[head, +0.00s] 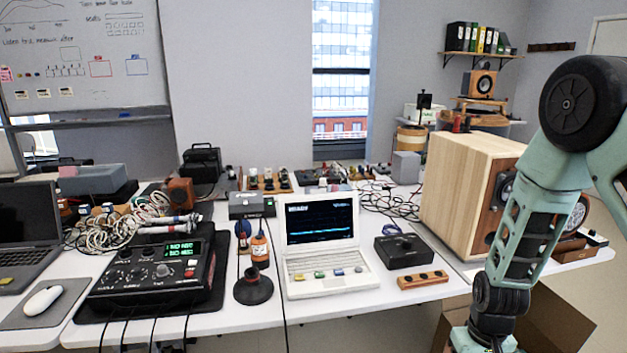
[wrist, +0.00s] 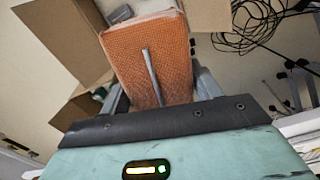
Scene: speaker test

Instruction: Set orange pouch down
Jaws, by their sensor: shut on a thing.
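The orange pouch (wrist: 128,52) shows in the wrist view, with a textured orange face and a thin grey strip down its middle. My gripper (wrist: 160,88) is shut on it, with grey fingers partly visible at either side of its lower part. The pouch stands out beyond the dark edge of my gripper housing. In the head view my arm reaches down at the right, in front of the table's right end. My gripper and the pouch cannot be made out there.
An open cardboard box (head: 560,318) is on the floor at the right; brown cardboard flaps (wrist: 58,38) show beside the pouch. The white table (head: 345,309) holds a laptop, a black mixer, a white computer and a large wooden speaker (head: 461,188). Black cables (wrist: 254,25) lie at upper right.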

